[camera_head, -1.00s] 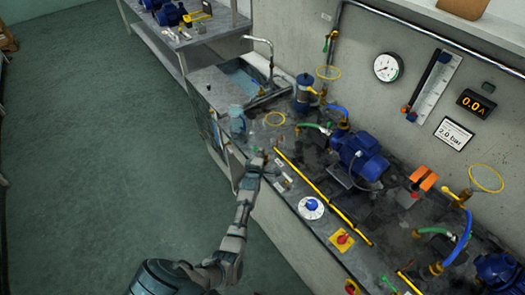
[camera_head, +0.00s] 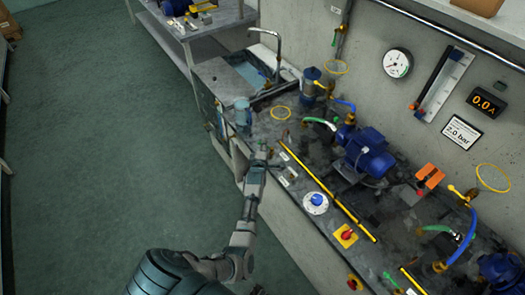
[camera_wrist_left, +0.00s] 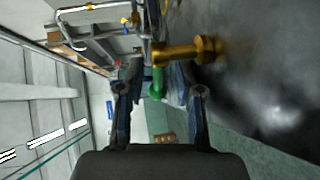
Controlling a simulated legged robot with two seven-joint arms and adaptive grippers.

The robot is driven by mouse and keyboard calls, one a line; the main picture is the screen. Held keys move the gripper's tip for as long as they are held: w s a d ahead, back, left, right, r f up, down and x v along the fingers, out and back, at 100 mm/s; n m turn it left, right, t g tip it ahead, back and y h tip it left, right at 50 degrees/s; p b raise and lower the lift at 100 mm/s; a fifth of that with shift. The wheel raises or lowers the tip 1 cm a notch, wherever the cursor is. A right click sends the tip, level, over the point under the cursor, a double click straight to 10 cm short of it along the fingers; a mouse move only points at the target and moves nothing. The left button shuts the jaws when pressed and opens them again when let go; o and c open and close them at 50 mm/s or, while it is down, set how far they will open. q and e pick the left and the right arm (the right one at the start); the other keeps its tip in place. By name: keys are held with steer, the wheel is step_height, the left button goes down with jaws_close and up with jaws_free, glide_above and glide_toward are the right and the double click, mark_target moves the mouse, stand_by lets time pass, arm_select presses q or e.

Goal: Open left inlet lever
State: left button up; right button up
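My left gripper (camera_head: 261,152) is over the left front edge of the bench, near the left pump's inlet side. In the left wrist view its two fingers (camera_wrist_left: 161,105) are spread apart, with nothing clearly held. A brass valve fitting (camera_wrist_left: 185,52) lies beyond the fingertips in that view. A green lever-like part (camera_wrist_left: 157,82) shows just below it, between the fingers in the picture; I cannot tell contact or its exact angle. In the head view the left blue pump (camera_head: 366,153) stands right of the gripper, with a green hose (camera_head: 318,121) at its left. My right gripper is not in view.
A sink (camera_head: 248,72) and a clear blue-tinted vessel (camera_head: 242,112) are at the bench's left end. A yellow rail (camera_head: 325,195), a blue knob (camera_head: 317,199) and a red switch (camera_head: 346,234) lie along the front. Open floor (camera_head: 90,160) is at left.

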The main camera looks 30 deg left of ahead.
arm_select(q)
steer(key=v, duration=1.1)
steer(key=shift+s, duration=0.3)
